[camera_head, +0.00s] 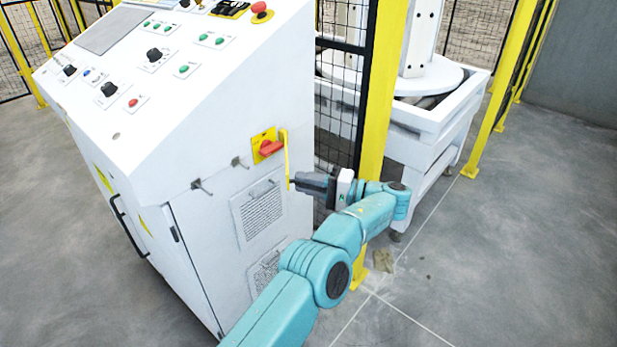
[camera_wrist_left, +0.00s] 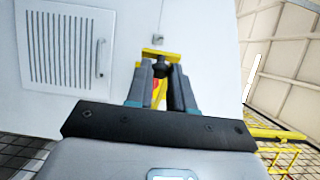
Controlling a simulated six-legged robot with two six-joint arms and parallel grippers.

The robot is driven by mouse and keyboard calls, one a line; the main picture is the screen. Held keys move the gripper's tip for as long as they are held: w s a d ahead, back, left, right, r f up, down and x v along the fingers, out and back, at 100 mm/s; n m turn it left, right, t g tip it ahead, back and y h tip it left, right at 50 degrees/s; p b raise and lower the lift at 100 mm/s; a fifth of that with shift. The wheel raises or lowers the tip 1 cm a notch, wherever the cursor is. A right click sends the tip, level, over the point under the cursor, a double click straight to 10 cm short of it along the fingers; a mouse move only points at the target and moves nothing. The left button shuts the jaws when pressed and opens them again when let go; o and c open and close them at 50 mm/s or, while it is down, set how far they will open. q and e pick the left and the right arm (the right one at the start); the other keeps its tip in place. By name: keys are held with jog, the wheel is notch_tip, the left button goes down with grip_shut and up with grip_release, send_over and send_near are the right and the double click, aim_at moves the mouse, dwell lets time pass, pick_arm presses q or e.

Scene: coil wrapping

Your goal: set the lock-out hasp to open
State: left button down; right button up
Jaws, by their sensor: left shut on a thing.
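The lock-out hasp (camera_head: 285,154) is a thin yellow bar standing upright beside the red rotary switch (camera_head: 268,148) on its yellow plate, on the side of the white control cabinet. My left gripper (camera_head: 293,182) is at the hasp's lower end, with its fingers shut on it. In the left wrist view, the yellow hasp (camera_wrist_left: 160,55) shows across the tips of my left gripper (camera_wrist_left: 160,68). Some yellow and red shows between the fingers there. The exact grip is partly hidden by the fingers. My right gripper is not in view.
A yellow fence post (camera_head: 380,85) stands close behind my left wrist. A white machine base (camera_head: 430,130) is beyond the fence. The floor at right is clear.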

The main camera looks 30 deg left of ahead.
pick_arm(q)
jog(key=shift+w+d, duration=0.1)
jog(key=shift+w, duration=0.05)
dwell(0.4)
jog(key=c, duration=1)
grip_release()
